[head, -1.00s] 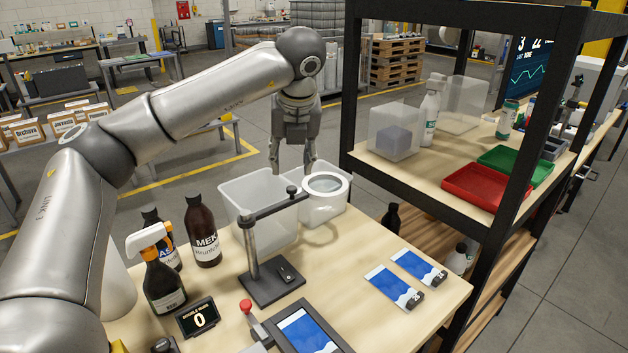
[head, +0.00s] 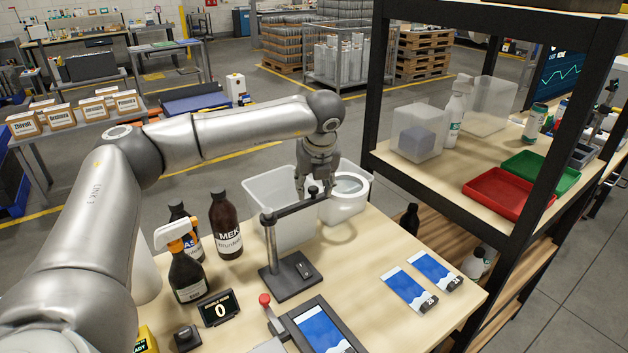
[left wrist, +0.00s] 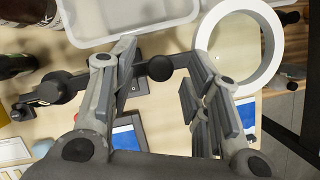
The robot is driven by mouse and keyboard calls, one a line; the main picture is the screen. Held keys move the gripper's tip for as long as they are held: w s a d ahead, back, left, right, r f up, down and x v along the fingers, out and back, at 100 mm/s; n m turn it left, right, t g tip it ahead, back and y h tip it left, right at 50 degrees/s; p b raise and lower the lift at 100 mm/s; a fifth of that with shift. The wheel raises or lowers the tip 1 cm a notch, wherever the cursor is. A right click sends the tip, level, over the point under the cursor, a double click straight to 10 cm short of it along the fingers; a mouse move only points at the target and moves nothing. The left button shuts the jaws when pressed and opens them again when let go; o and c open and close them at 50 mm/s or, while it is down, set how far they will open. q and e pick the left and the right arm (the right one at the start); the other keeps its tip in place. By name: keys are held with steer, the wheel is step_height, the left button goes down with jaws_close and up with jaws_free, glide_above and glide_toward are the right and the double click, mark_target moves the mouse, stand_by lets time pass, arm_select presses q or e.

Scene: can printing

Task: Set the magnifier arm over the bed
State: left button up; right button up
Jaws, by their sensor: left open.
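The magnifier is a white ring lens (head: 364,190) on a dark arm (head: 290,208) that runs from a post (head: 270,245) on a dark base plate (head: 281,286). The ring points to the back right, away from the black-framed bed with a blue panel (head: 322,328) at the front. My left gripper (head: 314,190) is open, pointing down at the arm's black knob. In the left wrist view the knob (left wrist: 160,68) lies between the open fingers (left wrist: 160,82), with no clear contact, and the ring (left wrist: 273,47) is beyond the right finger. My right gripper is out of view.
A translucent bin (head: 284,232) stands behind the magnifier arm. Bottles, including a brown one (head: 224,228) and a spray bottle (head: 188,275), and a counter display (head: 219,309) are on the left. Blue cards (head: 404,287) lie on the right. A black-framed shelf (head: 378,85) rises beyond them.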

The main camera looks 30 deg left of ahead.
arm_select(q)
steer(key=shift+a+f, duration=0.1)
steer(key=shift+f, duration=0.1)
steer(key=shift+c, duration=0.3)
jaws_close()
steer(key=shift+w, duration=0.1)
